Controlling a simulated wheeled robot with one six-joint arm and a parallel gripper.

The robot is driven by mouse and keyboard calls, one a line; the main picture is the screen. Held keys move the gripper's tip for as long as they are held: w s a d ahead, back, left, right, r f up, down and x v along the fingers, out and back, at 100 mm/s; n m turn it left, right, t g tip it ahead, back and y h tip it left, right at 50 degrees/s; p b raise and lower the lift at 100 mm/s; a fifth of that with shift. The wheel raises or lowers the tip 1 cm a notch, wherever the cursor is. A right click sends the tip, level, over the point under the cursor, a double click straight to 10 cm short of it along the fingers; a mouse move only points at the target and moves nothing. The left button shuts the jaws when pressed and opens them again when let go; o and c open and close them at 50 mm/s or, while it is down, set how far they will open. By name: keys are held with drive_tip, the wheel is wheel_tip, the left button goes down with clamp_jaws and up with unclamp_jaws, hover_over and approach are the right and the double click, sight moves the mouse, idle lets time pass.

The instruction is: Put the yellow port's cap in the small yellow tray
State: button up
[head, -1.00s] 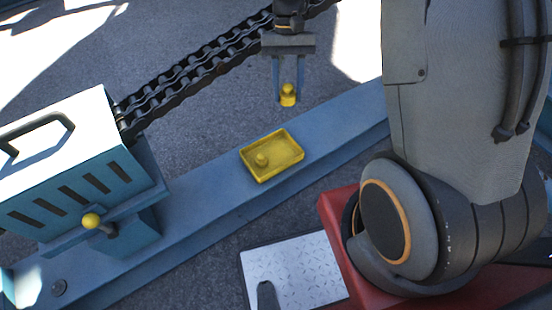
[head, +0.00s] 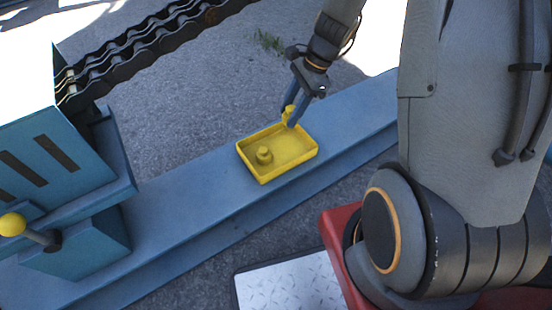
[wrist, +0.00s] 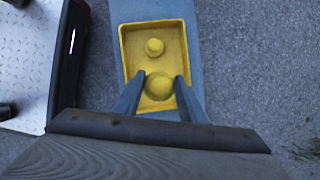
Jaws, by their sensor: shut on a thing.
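The small yellow tray (head: 308,155) sits on the blue beam, and it also shows in the wrist view (wrist: 127,50). One yellow cap with a round knob (head: 264,154) stands inside the tray towards its left end; it shows in the wrist view too (wrist: 154,47). My gripper (head: 290,118) is shut on a second yellow cap (head: 288,112) at the tray's far right edge. In the wrist view the held cap (wrist: 158,86) is between the fingertips and over the tray. I cannot tell whether it touches the tray floor. The yellow port itself is not clearly seen.
The blue beam (head: 190,190) runs diagonally under the tray, with bare room on both sides of it. A blue box (head: 40,150) with a yellow-knobbed lever (head: 12,224) stands at the left. A heavy chain (head: 150,40) crosses the upper left.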

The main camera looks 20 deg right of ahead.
drive_tip(key=f, duration=0.1)
drive_tip(key=f+m+b, duration=0.1)
drive_tip(key=shift+w+d+f+m+t+b, duration=0.3)
drive_tip(key=shift+w+f, duration=0.1)
drive_tip(key=b, duration=0.6)
approach(284, 147)
drive_tip(key=x, duration=0.5)
drive_tip(key=shift+f, duration=0.25)
drive_tip(key=o, duration=1.2)
